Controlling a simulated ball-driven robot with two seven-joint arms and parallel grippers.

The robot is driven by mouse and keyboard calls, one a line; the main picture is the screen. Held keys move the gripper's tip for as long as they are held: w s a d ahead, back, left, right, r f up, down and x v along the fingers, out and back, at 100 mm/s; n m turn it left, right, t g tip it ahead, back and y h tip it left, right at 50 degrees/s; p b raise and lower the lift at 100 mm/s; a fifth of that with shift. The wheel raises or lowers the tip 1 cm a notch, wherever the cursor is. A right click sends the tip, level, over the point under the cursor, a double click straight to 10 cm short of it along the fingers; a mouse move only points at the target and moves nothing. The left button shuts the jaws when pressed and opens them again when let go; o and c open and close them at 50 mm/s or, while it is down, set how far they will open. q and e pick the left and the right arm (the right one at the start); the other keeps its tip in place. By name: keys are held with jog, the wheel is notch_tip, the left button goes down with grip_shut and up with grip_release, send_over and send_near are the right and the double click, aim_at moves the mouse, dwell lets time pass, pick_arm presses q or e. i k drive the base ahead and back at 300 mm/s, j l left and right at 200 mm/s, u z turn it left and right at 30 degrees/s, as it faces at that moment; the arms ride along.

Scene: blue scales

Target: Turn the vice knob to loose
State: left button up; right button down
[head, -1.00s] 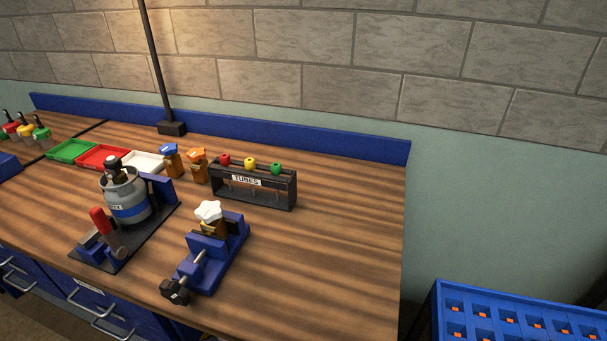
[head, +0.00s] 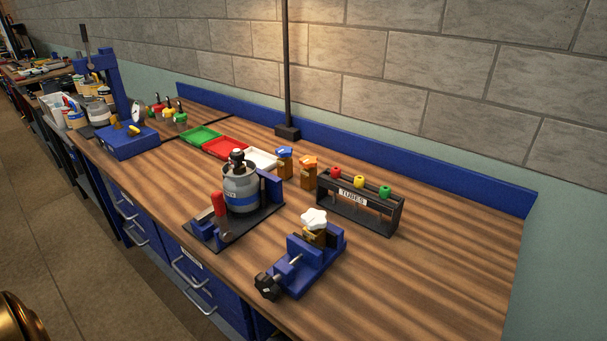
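The blue vice (head: 308,262) stands on the wooden bench near its front edge. Its black knob (head: 268,286) is at the front end of a metal screw (head: 288,267), pointing toward the lower left. A brown bottle-like piece with a white star-shaped cap (head: 314,219) sits between the vice jaws; whether the jaws press on it I cannot tell. Neither of my grippers shows in the head view.
Left of the vice is a grey canister (head: 240,190) on a black base with a red-handled clamp (head: 218,204). Behind stand a tube rack (head: 360,206) and two capped bottles (head: 308,171). Small trays (head: 227,149) lie further back. The bench right of the vice is clear.

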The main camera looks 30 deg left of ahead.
aim_at(267, 286)
jog(key=k+j+u, duration=0.1)
jog(key=j+u, duration=0.5)
jog(key=u, duration=0.15)
jog(key=k+j, duration=0.05)
